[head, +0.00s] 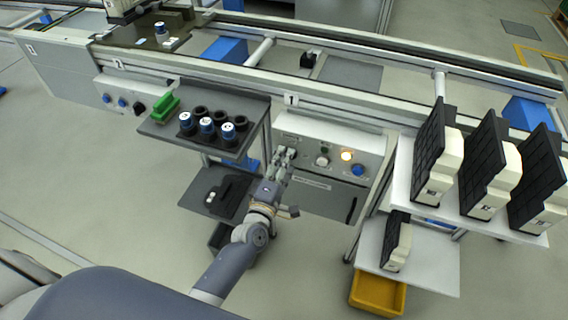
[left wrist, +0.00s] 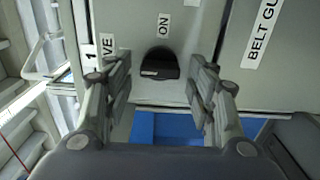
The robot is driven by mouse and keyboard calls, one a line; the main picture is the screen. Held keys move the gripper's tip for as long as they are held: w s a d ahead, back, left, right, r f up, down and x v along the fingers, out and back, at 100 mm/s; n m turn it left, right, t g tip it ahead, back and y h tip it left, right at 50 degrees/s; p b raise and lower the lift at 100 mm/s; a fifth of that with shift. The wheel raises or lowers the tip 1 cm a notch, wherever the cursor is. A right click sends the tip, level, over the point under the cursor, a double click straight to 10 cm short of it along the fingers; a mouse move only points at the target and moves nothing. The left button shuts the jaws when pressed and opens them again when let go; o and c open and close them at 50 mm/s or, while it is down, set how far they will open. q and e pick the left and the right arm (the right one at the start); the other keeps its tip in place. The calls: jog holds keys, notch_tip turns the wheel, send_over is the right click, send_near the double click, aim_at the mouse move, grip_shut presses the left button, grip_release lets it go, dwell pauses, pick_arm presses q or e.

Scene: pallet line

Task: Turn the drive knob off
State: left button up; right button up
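The drive knob (left wrist: 160,64) is a black rotary knob on a light grey panel in the left wrist view. A label "ON" (left wrist: 164,25) is beside it, above it in that picture. Another label ending in "VE" is partly hidden behind a finger. My left gripper (left wrist: 161,82) is open, its fingers spread on either side of the knob, apparently clear of it. In the head view my left gripper (head: 284,157) is at the left end of the control box (head: 375,148) and hides most of the knob. My right gripper is not in view.
The box also carries a lit amber lamp (head: 347,156), a white knob (head: 322,161) and a blue knob (head: 358,170). A dark shelf (head: 155,128) with cups stands to the left. A white rack (head: 402,185) with black-and-white units stands to the right.

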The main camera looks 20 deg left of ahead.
pick_arm(q)
jog(key=s, duration=1.2)
jog(key=shift+a, duration=0.2)
